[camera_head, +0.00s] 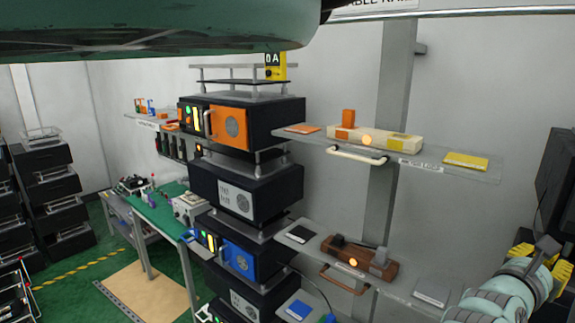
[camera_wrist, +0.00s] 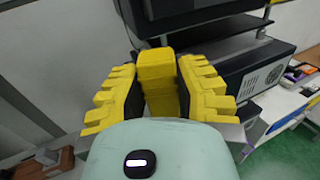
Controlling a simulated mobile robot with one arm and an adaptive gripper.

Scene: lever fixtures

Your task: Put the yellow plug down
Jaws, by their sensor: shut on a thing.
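A yellow plug (camera_wrist: 157,75) stands between the two yellow fingers of my gripper (camera_wrist: 160,95) in the wrist view. The black finger pads press on it from both sides, and its lower part is hidden behind my wrist. In the head view my gripper (camera_head: 543,262) is at the lower right, to the right of the shelves; the plug cannot be told from the yellow fingers there. A flat yellow pad (camera_head: 466,160) lies on the right end of the upper shelf (camera_head: 440,171), with nothing on it. A cream block (camera_head: 372,136) with a yellow patch sits left of it.
An orange plug (camera_head: 348,118) stands on the cream block, above a white handle (camera_head: 357,154). The lower shelf holds a brown block (camera_head: 372,264) and a grey pad (camera_head: 431,292). A dark cabinet (camera_head: 557,190) stands at the right edge, close to my gripper.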

